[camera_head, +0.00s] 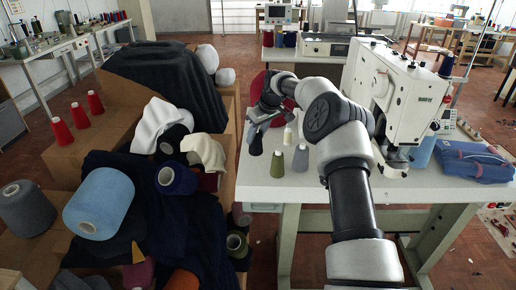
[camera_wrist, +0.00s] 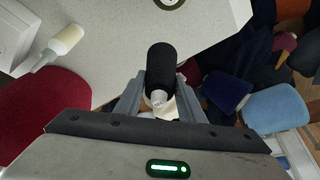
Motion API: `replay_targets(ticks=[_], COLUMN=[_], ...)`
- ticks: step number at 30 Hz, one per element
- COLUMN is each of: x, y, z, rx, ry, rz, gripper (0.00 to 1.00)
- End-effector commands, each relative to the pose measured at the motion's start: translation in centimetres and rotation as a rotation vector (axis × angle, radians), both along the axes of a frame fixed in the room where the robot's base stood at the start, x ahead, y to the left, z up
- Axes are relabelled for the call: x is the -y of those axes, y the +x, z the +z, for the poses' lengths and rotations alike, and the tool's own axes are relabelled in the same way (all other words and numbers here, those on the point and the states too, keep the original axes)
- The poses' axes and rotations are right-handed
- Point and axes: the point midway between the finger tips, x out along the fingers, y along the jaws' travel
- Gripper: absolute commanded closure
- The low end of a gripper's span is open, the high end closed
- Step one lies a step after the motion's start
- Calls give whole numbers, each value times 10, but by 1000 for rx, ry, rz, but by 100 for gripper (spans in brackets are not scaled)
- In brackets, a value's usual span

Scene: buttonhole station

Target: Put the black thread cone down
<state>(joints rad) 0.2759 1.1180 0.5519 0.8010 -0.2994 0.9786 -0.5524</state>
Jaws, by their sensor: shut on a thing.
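The black thread cone (camera_wrist: 161,62) is between the fingers of my gripper (camera_wrist: 163,82) in the wrist view, and the gripper is shut on it. In the head view the black cone (camera_head: 256,144) hangs below my gripper (camera_head: 261,122), near the left edge of the white table (camera_head: 262,188). I cannot tell whether its base touches the table. The table's bare top also shows beyond the cone in the wrist view (camera_wrist: 110,45).
Green (camera_head: 277,166) and grey (camera_head: 301,158) cones stand close right of the black one, with a cream cone (camera_head: 288,134) behind. A sewing machine (camera_head: 400,95) and blue folded cloth (camera_head: 470,160) are at right. Boxes with fabrics and cones, including a light blue cone (camera_head: 98,203), crowd the left.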

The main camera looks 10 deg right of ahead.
Motion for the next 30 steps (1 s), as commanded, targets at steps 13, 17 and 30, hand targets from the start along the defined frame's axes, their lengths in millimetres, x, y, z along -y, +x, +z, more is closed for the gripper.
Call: replay_targets(ticks=[13,17,30], x=[0,0,0], y=[0,0,0], z=[-44,-45,-44], rx=[1,0,0], ry=[0,0,0], rz=[0,0,0], gripper=[88,88,45])
